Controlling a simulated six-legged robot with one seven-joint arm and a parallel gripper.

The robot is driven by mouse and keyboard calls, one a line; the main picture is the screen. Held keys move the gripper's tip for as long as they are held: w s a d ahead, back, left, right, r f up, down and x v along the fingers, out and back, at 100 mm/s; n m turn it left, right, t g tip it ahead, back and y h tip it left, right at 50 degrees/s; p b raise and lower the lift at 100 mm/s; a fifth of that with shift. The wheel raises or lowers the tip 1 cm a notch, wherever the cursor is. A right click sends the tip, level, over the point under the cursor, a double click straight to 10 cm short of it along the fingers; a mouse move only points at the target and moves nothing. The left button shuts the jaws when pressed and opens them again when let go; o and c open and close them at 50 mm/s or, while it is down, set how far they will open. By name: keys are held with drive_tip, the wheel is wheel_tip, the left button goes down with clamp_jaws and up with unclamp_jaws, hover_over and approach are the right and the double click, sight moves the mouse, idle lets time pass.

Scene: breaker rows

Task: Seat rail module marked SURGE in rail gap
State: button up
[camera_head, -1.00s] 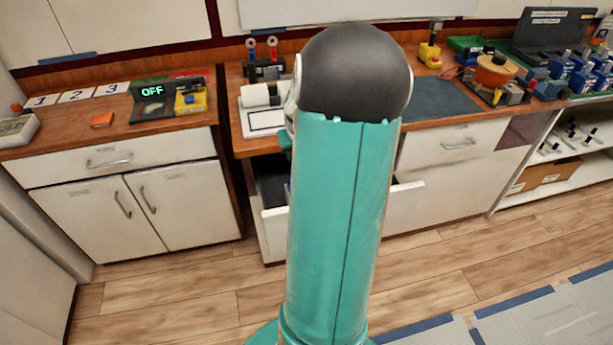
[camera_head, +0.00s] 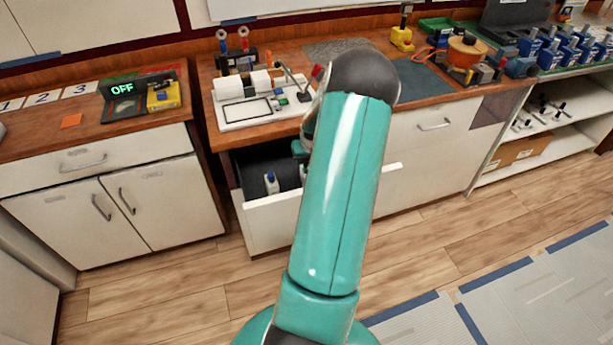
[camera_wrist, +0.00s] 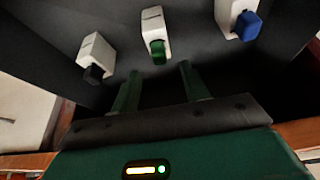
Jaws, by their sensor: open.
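Three white modules lie in the open drawer (camera_head: 268,222) in the wrist view: one with a black part (camera_wrist: 97,52), one with a green part (camera_wrist: 154,28), one with a blue part (camera_wrist: 235,17). No SURGE marking is readable on any. One white module (camera_head: 271,182) also shows in the head view. My gripper (camera_wrist: 160,75) is open and empty, its two green fingers pointing into the drawer, below the green-part module in the picture. My arm hides the gripper in the head view. A white board (camera_head: 250,118) with white blocks stands on the counter above; I cannot tell whether it holds the rail gap.
The drawer front projects over the floor, close to my arm. On the counter are an OFF display unit (camera_head: 122,98) at left and an orange round device (camera_head: 466,48) at right. Several blue devices (camera_head: 565,55) stand farther right. The wood floor (camera_head: 150,295) is clear at left.

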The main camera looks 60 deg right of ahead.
sight(307, 162)
drive_tip(key=x, duration=0.5)
drive_tip(key=shift+r, duration=0.1)
drive_tip(key=shift+c, duration=0.3)
clamp_jaws()
